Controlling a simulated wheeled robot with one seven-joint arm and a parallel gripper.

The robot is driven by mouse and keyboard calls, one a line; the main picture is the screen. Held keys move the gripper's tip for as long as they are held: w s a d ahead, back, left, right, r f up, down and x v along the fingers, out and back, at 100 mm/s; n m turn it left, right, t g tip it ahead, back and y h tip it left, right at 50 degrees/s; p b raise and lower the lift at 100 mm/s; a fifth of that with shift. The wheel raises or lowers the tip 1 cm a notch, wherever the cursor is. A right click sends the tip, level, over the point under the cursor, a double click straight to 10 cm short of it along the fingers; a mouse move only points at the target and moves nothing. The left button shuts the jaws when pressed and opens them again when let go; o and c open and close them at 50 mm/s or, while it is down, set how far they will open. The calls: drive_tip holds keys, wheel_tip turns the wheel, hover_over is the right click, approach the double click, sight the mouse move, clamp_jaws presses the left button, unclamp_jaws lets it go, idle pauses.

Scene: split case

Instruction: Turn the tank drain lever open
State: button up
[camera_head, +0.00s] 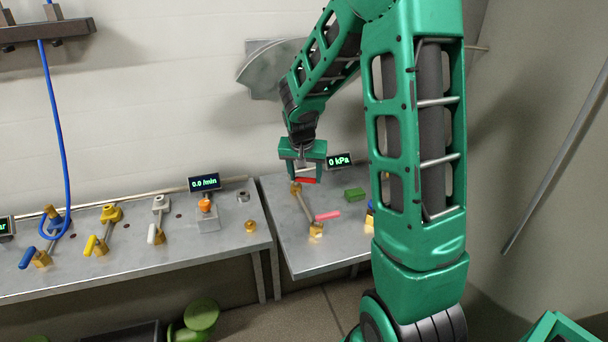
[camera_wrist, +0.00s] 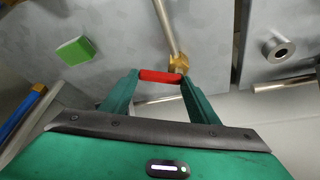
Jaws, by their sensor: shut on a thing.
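My gripper (camera_head: 306,173) is over the right-hand bench and shut on a red lever handle (camera_head: 306,180). In the wrist view the red handle (camera_wrist: 160,76) spans between the two fingertips (camera_wrist: 161,80). Its right end meets a brass valve body (camera_wrist: 179,64) on a grey pipe (camera_wrist: 165,30). In the head view this brass valve (camera_head: 296,188) sits at the back end of the pipe. A pink lever (camera_head: 327,215) sits at a second brass valve (camera_head: 316,230) at the pipe's front end. No readable label shows which lever is the tank drain.
A display (camera_head: 339,162) reading 0 kPa stands behind the bench. A green block (camera_head: 354,194) lies to the right. My arm hides the bench's right side. The left bench (camera_head: 190,250) holds several valves with coloured levers and a 0.0 /min display (camera_head: 203,183).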

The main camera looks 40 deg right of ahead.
drive_tip(key=m, duration=0.2)
drive_tip(key=a+m+g, duration=0.1)
drive_tip(key=m, duration=0.1)
drive_tip(key=a+m+g+h, duration=0.1)
drive_tip(key=m, duration=0.1)
drive_tip(key=shift+s, duration=0.1)
drive_tip(key=m, duration=0.2)
drive_tip(key=a+m+g, duration=0.1)
drive_tip(key=shift+m, duration=0.4)
drive_tip(key=shift+w+a+m+g, duration=0.15)
drive_tip(key=shift+m+g, duration=0.2)
drive_tip(key=shift+m, duration=0.3)
drive_tip(key=shift+w+a+m+g, duration=0.15)
drive_tip(key=shift+m+g, duration=0.2)
drive_tip(key=shift+m, duration=0.3)
drive_tip(key=o, duration=0.9)
drive_tip(key=shift+w, duration=0.1)
drive_tip(key=shift+o, duration=0.7)
